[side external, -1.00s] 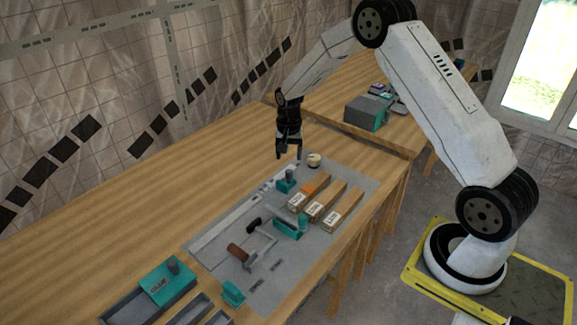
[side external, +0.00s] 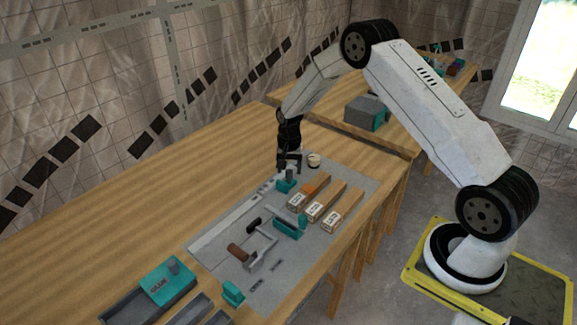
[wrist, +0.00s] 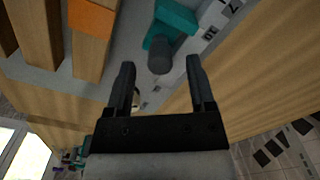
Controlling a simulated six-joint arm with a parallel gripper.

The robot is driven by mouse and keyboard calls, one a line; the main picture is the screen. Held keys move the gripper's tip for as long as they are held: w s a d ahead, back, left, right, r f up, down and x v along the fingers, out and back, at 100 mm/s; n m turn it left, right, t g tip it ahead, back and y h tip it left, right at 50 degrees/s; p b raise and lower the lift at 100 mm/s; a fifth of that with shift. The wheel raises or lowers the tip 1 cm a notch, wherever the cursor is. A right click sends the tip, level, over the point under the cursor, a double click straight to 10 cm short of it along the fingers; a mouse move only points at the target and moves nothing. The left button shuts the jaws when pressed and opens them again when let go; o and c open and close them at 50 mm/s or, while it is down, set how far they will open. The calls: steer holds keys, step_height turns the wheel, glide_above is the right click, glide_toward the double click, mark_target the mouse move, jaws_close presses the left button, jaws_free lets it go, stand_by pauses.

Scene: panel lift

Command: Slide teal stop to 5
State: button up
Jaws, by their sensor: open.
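The teal stop (side external: 286,184) sits on a pale scale rail (side external: 236,219) near its far end, with a dark grey upright knob (side external: 290,174) on top. My gripper (side external: 289,168) is open just above the stop, its fingers around or beside the knob. In the wrist view the teal stop (wrist: 172,20) and its knob (wrist: 161,57) show ahead of the open gripper (wrist: 158,72), with the knob lying between the finger lines. Dark scale marks (wrist: 222,18) show on the rail beside the stop, but the digit 5 cannot be made out.
Several wooden blocks (side external: 318,207) with labels lie on the grey panel right of the stop. A small cream round thing (side external: 314,160) stands just behind it. The table left of the rail is clear.

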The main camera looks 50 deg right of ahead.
mark_target(287, 180)
steer(key=shift+f, duration=1.3)
jaws_close()
stand_by(0.5)
